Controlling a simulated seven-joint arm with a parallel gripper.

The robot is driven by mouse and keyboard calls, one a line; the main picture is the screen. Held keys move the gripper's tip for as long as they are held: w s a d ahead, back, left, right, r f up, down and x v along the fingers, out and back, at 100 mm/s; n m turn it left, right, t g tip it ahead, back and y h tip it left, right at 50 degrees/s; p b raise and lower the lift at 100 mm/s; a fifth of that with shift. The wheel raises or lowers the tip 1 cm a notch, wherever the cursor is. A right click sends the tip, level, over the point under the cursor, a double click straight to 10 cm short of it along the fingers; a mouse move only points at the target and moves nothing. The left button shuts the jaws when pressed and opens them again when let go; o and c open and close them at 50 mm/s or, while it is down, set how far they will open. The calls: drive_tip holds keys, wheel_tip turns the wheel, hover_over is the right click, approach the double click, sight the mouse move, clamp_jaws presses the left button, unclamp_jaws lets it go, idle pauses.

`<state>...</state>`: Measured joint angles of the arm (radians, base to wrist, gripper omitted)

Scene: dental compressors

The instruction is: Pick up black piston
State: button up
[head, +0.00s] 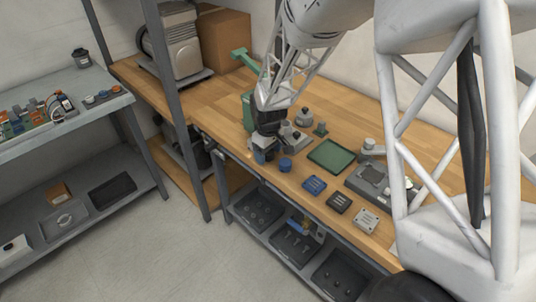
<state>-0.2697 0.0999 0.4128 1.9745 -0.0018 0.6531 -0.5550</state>
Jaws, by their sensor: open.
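My gripper (264,149) is low over the near edge of the wooden workbench, pointing down, with its jaws open. The fingertips are small and partly hidden among the parts there. I cannot clearly pick out a black piston; one may be hidden behind or under my gripper. A blue cylindrical part (285,165) stands on the bench just right of my gripper. Another blue part (259,157) shows right at the fingertips; I cannot tell whether they touch it. A dark square part (339,202) lies farther right along the front edge.
A green tray (331,155) lies empty behind the front row. A blue block (314,185) and a light grey plate (366,219) flank the dark square part. A grey fixture (372,181) is at right. Grey round parts (303,116) stand behind my gripper. A metal post (182,110) rises at left.

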drive_tip(key=c, duration=1)
drive_tip(key=shift+r, duration=0.1)
drive_tip(key=shift+c, duration=0.2)
drive_tip(key=shift+r, duration=1.4)
drive_tip(key=shift+s+r, duration=0.2)
drive_tip(key=shift+r, duration=0.15)
drive_tip(key=s+d+r, duration=0.1)
drive_tip(key=s+d, duration=0.3)
drive_tip(key=s, duration=1.1)
drive_tip(key=shift+r, duration=0.15)
drive_tip(key=shift+w, duration=0.1)
drive_tip(key=w+d+r, duration=0.1)
drive_tip(key=w+r, duration=0.2)
drive_tip(key=w, duration=1)
drive_tip(key=w+r, duration=0.3)
drive_tip(key=w, duration=1)
drive_tip(key=shift+w+d+r, duration=0.3)
drive_tip(key=shift+d+r, duration=0.05)
drive_tip(key=shift+r, duration=0.05)
